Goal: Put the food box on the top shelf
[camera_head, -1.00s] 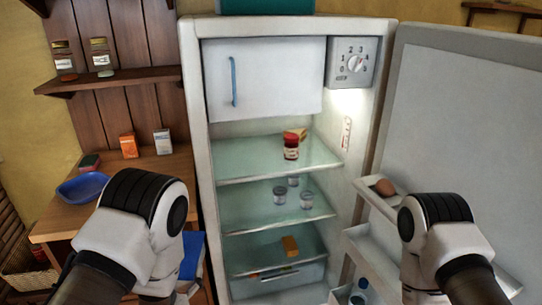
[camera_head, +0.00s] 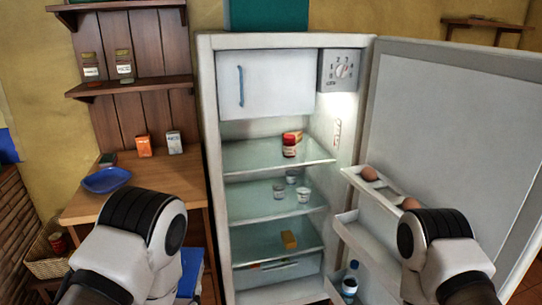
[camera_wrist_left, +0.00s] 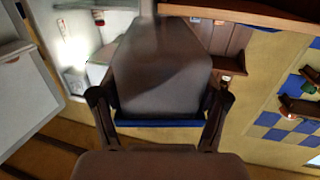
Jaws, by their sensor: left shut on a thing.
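My left gripper (camera_wrist_left: 160,98) is shut on a large box (camera_wrist_left: 160,123) with a dark, shaded face and a blue edge, which I take to be the food box. In the head view a blue part of it (camera_head: 190,272) shows beside my left arm; the gripper's fingers are hidden there. The fridge (camera_head: 207,150) stands open.
The open door (camera_head: 450,130) carries eggs (camera_head: 370,174) and a bottle (camera_head: 350,280). A wooden counter (camera_head: 180,185) with a blue bowl (camera_head: 106,180) stands left. The top shelf's left part is clear.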

